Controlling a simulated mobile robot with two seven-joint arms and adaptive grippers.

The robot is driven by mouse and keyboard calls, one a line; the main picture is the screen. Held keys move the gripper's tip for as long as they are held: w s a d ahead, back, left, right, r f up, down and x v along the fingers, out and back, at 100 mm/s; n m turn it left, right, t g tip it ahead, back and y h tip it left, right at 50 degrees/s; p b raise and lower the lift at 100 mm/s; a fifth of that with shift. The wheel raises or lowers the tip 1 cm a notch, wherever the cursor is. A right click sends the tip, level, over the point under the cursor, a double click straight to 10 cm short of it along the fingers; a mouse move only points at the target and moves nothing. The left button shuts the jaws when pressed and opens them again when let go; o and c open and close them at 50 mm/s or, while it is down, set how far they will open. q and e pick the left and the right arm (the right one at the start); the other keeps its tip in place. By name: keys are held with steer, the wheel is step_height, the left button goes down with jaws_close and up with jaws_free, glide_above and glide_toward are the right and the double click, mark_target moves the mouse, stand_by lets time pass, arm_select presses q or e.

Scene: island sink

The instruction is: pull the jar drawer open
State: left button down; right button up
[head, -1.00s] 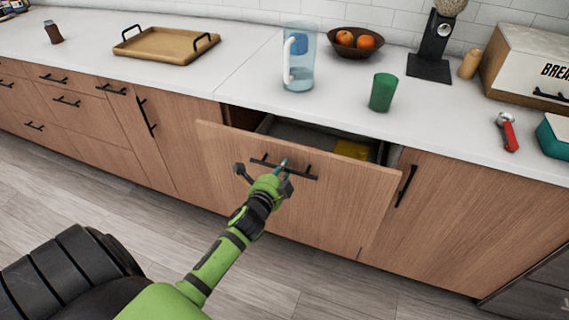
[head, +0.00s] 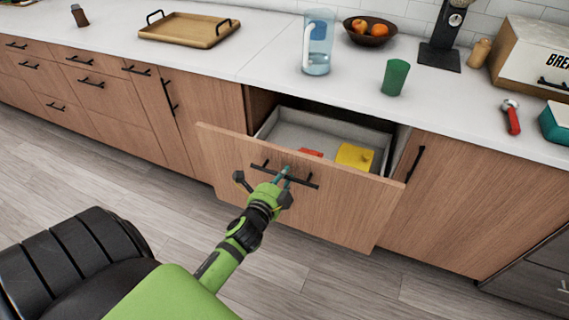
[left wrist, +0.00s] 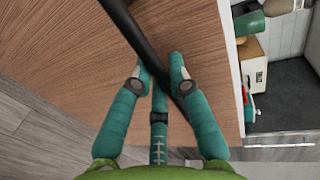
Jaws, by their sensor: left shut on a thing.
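The jar drawer (head: 330,212) has a wooden front and stands part-way out of the island cabinet. Its grey inside shows, with a yellow thing (head: 355,156) and a red thing (head: 311,153) in it. A black bar handle (head: 303,181) runs across the front. My left gripper (head: 284,174) is shut on this handle near its middle. In the left wrist view, the teal fingers (left wrist: 160,80) close around the black handle (left wrist: 137,35) against the wooden front. My right gripper is in neither view.
On the white counter (head: 265,50) above stand a clear pitcher (head: 317,45), a green cup (head: 395,77), a fruit bowl (head: 369,37) and a wooden tray (head: 188,30). Another cabinet door (head: 450,200) is to the right. The wood floor in front is clear.

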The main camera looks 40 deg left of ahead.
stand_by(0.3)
arm_select(q)
steer(key=c, duration=1.2)
jaws_free()
steer(key=shift+o, duration=0.2)
steer(key=v, duration=1.2)
